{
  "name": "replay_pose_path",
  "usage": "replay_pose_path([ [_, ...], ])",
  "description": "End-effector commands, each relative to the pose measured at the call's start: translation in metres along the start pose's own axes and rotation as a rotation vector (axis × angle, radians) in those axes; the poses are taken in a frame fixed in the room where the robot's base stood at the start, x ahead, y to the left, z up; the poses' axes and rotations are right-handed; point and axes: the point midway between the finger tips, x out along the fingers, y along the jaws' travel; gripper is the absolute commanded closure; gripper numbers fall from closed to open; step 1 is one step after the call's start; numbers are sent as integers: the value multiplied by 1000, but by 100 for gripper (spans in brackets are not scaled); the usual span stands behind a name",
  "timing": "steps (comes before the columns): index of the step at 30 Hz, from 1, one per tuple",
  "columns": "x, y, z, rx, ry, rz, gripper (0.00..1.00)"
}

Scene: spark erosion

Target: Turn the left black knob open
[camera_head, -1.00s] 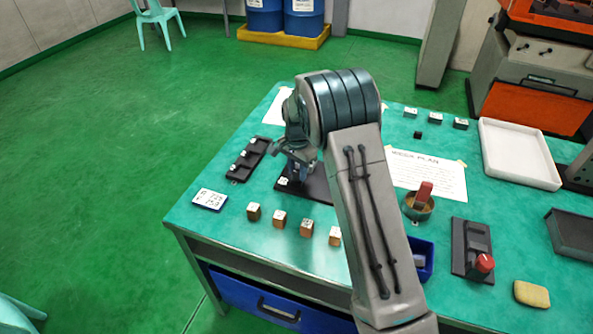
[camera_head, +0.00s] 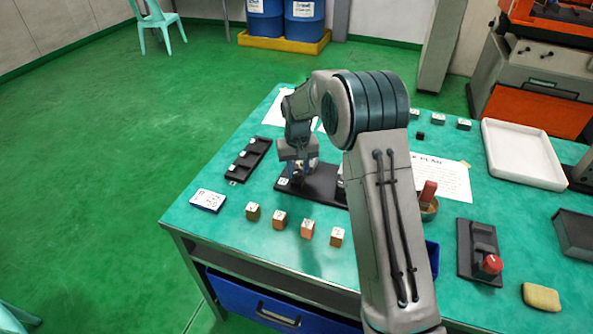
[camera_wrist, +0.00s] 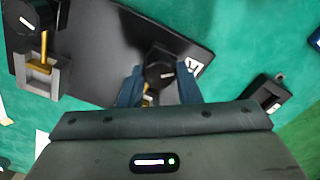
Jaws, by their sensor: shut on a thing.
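In the wrist view the held black knob (camera_wrist: 158,66) sits between my gripper's two blue fingers (camera_wrist: 159,88), with a short white mark on its top and brass-coloured metal below. In the head view my gripper (camera_head: 298,166) points down at the left end of the black panel (camera_head: 322,187), so this is the left knob. The fingers are shut on it; the knob is mostly hidden in the head view. The other black knob (camera_wrist: 28,20) stands at the panel's other end, with a white line, a brass rod and a grey bracket (camera_wrist: 40,78).
A black tray with white-topped pieces (camera_head: 248,160) lies left of the panel. Several small wooden blocks (camera_head: 280,220) and a white card (camera_head: 208,200) lie in front. A black box with a red knob (camera_head: 482,255) and a sponge (camera_head: 541,297) are at right. My arm hides the table's middle.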

Motion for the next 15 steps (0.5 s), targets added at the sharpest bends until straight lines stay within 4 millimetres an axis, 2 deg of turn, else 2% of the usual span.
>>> replay_pose_path([
  [15,-2,0,-2,-487,7,0,92],
])
